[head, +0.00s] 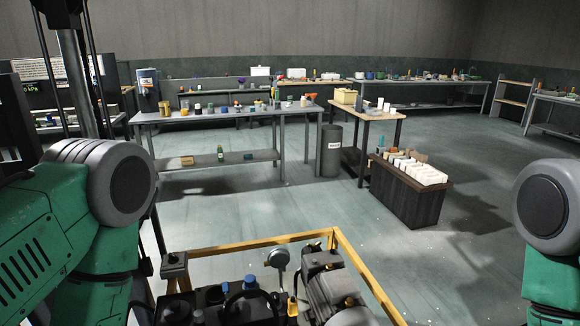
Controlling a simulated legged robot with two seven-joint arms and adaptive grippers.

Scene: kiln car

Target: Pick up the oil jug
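I cannot make out for sure which thing is the oil jug. A small dark green bottle (220,153) with a pale label stands upright on the lower shelf of the grey workbench. A taller greenish bottle (276,98) stands on that bench's top, near its right end. Both are far across the floor, and no gripper is near them. Green and grey links of my left and right arms show at the two sides. Neither gripper is in view.
A machine with a grey motor (328,280) and gauge sits in a yellow frame (372,283) just ahead. The grey workbench (195,114), a bin (331,152) and a dark crate (402,198) of white pieces stand beyond. Open floor (270,212) lies between.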

